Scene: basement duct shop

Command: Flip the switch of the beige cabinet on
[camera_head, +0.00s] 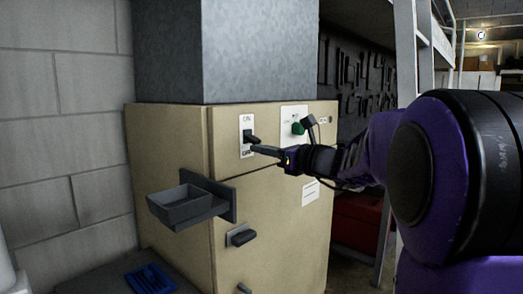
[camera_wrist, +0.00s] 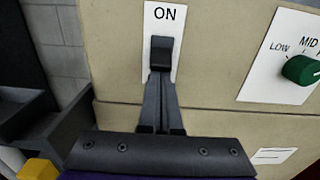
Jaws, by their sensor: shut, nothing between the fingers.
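The beige cabinet (camera_head: 275,205) stands against the block wall in the head view. Its front bears a white switch plate (camera_head: 241,145) marked ON at the top and OFF at the bottom. A black toggle (camera_head: 250,136) sticks out of the plate; it also shows in the wrist view (camera_wrist: 161,52), just under the word ON. My gripper (camera_head: 254,148) is shut and empty, its fingertips at the toggle's lower end. In the wrist view the closed fingers (camera_wrist: 161,82) cover the lower plate. I cannot tell whether they touch the toggle or which way it is set.
A green knob (camera_wrist: 301,69) on a plate marked LOW and MID is right of the switch. A dark tray (camera_head: 182,200) juts out from the cabinet at the lower left, with a dark handle (camera_head: 241,236) below. A ladder (camera_head: 405,50) stands at the right.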

